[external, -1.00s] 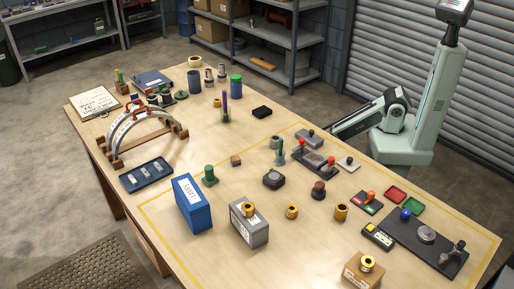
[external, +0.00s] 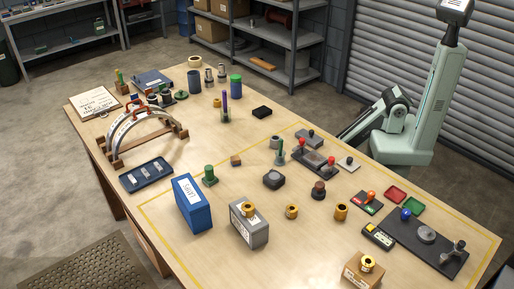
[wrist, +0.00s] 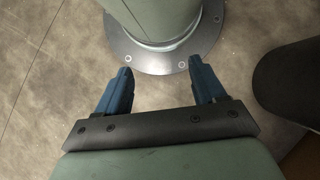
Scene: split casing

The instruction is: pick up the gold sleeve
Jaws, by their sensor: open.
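Several gold, ring-like pieces show in the external view. One (external: 248,209) is on top of the grey labelled box (external: 250,231). Two stand directly on the table: one gold piece (external: 292,211) right of that box and another gold piece (external: 341,212) farther right. One more gold piece (external: 367,262) is on the cardboard box (external: 361,275) at the front. I cannot tell which one is the named sleeve. My gripper (wrist: 160,70) is open and empty in the wrist view, over floor and my base flange, away from the gold pieces. The external view does not clearly show it.
A blue box (external: 192,205) stands left of the grey box. A black plate with a blue knob (external: 405,214) and a yellow meter (external: 378,236) lie at the right. A red-knobbed fixture (external: 316,160) is near my base. The front middle of the table (external: 300,250) is clear.

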